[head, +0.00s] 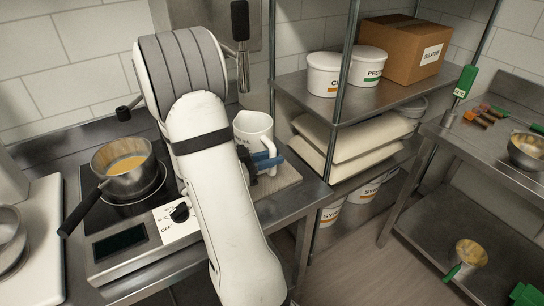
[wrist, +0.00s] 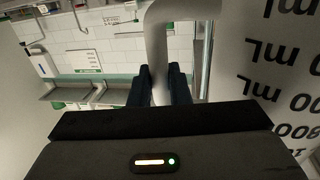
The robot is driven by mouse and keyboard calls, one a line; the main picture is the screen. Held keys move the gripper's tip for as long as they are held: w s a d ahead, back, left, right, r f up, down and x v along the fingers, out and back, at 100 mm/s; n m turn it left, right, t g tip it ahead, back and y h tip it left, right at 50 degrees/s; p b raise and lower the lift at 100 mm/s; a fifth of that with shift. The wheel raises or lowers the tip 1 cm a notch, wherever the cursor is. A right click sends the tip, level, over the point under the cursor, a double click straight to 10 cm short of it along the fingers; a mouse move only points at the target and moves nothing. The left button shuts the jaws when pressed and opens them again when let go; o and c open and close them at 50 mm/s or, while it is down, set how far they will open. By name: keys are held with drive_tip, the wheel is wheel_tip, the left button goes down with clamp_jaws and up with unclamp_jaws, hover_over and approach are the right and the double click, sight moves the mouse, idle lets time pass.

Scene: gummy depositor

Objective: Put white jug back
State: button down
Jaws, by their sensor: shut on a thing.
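The white jug (head: 252,125) is in the head view, right of my arm, upright, with its lower part partly hidden by my arm. My gripper (head: 267,162) is at the jug's right side, shut on its handle (head: 270,146). In the wrist view, my gripper's dark fingers (wrist: 160,88) close on the pale handle (wrist: 158,50). The jug's wall (wrist: 245,70) with mL markings fills the right side there.
A pot (head: 124,172) of yellow liquid sits on the hob (head: 120,240) left of my arm. A shelf rack (head: 345,105) with tubs, a box and sacks stands to the right. A steel table (head: 480,145) with tools and a bowl is at the far right.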

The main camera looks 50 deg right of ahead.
drive_tip(key=shift+f+b, duration=0.45)
drive_tip(key=shift+f, duration=0.15)
idle(0.3)
drive_tip(key=c, duration=1.3)
unclamp_jaws()
